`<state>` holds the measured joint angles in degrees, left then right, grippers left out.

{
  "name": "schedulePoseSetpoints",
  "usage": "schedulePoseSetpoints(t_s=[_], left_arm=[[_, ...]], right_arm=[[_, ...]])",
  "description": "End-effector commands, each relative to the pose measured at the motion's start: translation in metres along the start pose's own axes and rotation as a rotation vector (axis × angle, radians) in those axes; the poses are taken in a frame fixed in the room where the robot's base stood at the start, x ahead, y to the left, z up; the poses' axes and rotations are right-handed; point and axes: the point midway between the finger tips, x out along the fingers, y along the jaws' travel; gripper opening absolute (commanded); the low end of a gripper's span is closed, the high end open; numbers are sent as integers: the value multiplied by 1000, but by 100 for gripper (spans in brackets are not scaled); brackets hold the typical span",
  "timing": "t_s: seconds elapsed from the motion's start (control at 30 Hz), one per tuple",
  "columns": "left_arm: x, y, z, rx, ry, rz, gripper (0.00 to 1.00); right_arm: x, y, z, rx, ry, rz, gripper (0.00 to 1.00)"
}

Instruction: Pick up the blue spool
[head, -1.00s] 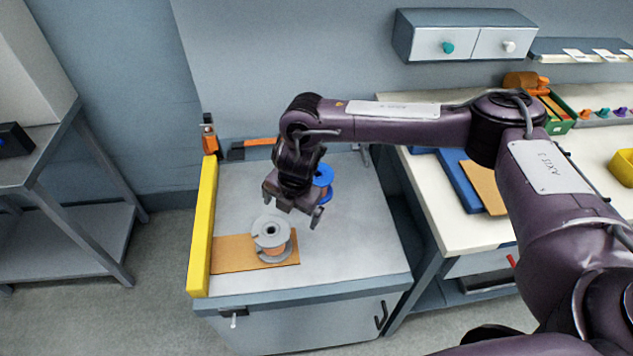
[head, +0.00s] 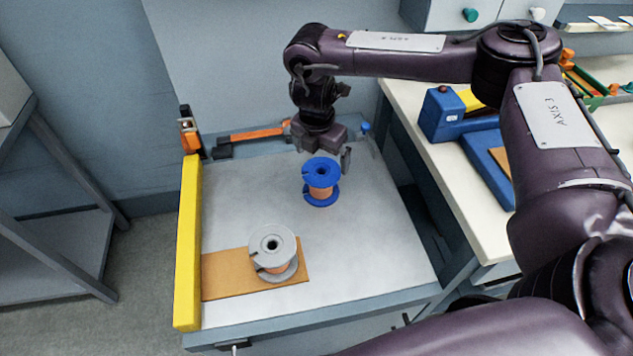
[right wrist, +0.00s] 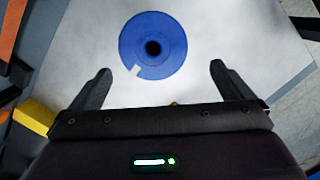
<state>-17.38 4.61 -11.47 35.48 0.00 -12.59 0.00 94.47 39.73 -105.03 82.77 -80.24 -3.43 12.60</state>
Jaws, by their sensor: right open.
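The blue spool (head: 321,182) stands upright on the grey worktop, with copper-coloured winding between its two blue flanges. In the right wrist view its round top flange (right wrist: 153,45) lies ahead of and between the fingertips, apart from both. My right gripper (head: 324,162) is just behind the spool in the head view, open and empty. Its two dark fingers (right wrist: 160,75) are spread wide in the right wrist view. My left gripper is not in view.
A grey spool (head: 273,252) stands on a brown board (head: 226,275) at the front left of the worktop (head: 370,255). A yellow bar (head: 188,240) runs along the left edge. An orange-and-black clamp (head: 250,136) lies at the back. Clear surface lies right of the blue spool.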

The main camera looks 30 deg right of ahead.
Motion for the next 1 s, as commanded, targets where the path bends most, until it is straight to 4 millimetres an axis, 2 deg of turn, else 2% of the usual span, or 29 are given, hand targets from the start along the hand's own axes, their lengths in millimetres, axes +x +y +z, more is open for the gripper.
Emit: schedulePoseSetpoints(t_s=[0.03,0.13,0.47,0.73,1.0], left_arm=[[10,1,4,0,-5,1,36],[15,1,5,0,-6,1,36],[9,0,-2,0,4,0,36],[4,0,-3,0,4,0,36],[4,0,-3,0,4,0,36]], right_arm=[[10,0,-1,1,0,0,100],[16,0,-2,1,0,0,100],[46,0,-2,-1,-1,-2,100],[85,1,-2,1,0,-3,100],[92,1,-2,0,0,0,100]])
